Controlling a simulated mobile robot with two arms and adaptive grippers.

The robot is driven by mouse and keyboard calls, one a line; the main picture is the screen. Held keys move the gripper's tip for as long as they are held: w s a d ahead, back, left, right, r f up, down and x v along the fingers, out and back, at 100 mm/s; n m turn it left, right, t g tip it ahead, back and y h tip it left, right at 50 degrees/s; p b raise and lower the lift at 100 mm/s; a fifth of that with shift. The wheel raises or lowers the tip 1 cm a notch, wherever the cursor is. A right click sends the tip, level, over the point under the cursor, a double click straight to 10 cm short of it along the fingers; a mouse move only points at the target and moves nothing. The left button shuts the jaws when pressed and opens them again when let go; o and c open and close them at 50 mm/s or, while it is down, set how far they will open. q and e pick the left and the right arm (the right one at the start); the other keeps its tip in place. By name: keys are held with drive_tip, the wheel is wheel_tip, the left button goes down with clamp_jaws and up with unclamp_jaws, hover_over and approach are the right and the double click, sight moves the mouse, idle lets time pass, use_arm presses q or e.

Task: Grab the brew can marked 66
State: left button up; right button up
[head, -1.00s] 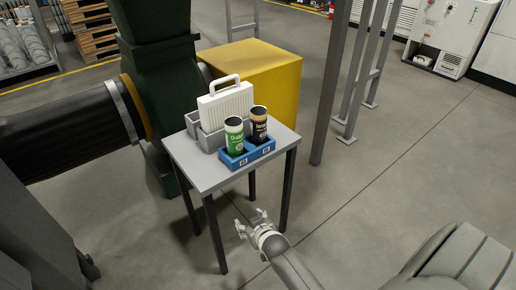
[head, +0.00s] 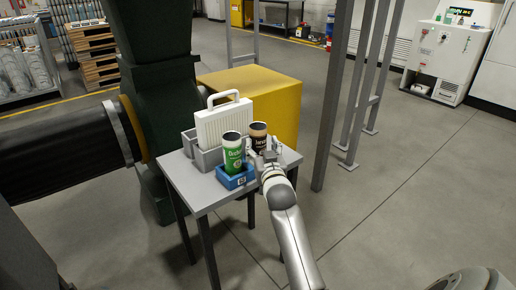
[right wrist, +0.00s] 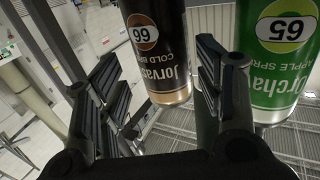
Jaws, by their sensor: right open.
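The dark brew can (head: 258,130) with a tan top stands upright in the blue holder (head: 234,182) on the small grey table. In the right wrist view the same can (right wrist: 160,45) appears upside down, with its 66 label and "Cold Brew" text. A green can (head: 233,157) stands beside it, marked 65 in the right wrist view (right wrist: 287,45). My right gripper (head: 265,157) is open at the near side of the dark can and partly hides it. Its fingers appear to either side of the can in the wrist view; contact is unclear. My left gripper is not in view.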

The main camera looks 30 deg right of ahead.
sight(260, 147)
drive_tip(key=w, duration=0.2)
drive_tip(key=w+d+f+b, duration=0.1)
drive_tip(key=w, duration=0.1)
drive_tip(key=shift+d, duration=0.1)
drive_tip(key=shift+w+d, duration=0.25)
drive_tip(key=shift+w, duration=0.35)
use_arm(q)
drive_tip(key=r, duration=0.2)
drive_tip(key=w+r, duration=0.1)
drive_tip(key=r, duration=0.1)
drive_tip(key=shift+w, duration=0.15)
use_arm(e)
drive_tip(key=c, duration=0.5)
